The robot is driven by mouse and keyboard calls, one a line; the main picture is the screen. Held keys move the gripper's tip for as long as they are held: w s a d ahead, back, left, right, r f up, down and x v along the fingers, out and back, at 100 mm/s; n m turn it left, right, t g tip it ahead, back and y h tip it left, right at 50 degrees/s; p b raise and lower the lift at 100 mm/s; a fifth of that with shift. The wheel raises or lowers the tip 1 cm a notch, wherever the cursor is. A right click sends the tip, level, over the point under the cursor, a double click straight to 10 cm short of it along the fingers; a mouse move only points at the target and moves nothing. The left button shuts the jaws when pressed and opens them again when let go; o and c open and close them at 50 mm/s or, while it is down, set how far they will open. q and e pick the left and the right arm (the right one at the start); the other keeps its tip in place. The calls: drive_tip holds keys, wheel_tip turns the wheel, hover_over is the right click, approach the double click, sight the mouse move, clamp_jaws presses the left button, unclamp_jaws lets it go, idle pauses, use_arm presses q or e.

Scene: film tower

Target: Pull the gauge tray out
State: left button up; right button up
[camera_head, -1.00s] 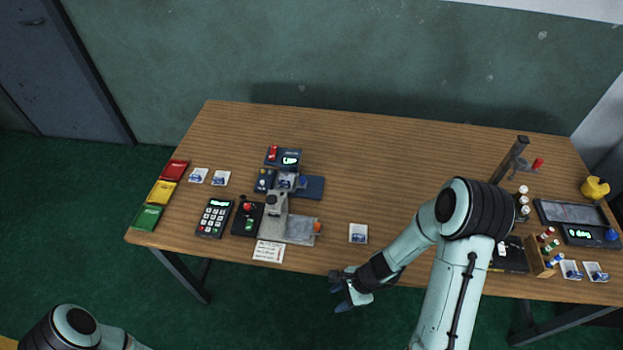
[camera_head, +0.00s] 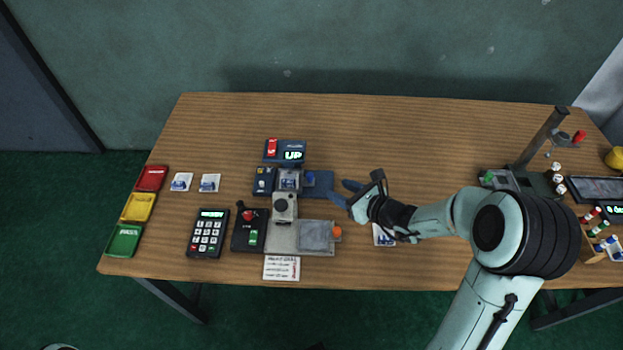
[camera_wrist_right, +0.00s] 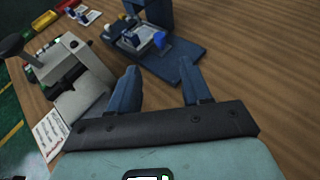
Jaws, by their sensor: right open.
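The blue gauge unit (camera_head: 263,180) stands left of centre, with a lit display reading UP (camera_head: 293,155) behind it. What looks like its tray (camera_head: 289,180) is a small grey carrier with a blue knob (camera_head: 310,179) on its right side. It sits over a dark blue base plate (camera_head: 322,186) that extends right. My right gripper (camera_head: 344,193) is open and empty, just right of the plate. In the right wrist view, my right gripper (camera_wrist_right: 160,68) points towards the blue knob (camera_wrist_right: 161,47), apart from it. My left gripper is out of view.
In front stands a grey press-like device (camera_head: 284,208) with a flat plate and orange knob (camera_head: 336,232). A keypad (camera_head: 208,232) and a black control box (camera_head: 249,230) are left of it. A white card (camera_head: 383,236) lies partly under my right arm. The table's back middle is clear.

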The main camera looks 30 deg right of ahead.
sight(312, 178)
drive_tip(key=x, duration=1.1)
drive_tip(key=shift+w+a+f, duration=0.1)
drive_tip(key=shift+w+f, duration=0.05)
drive_tip(key=shift+c, duration=0.3)
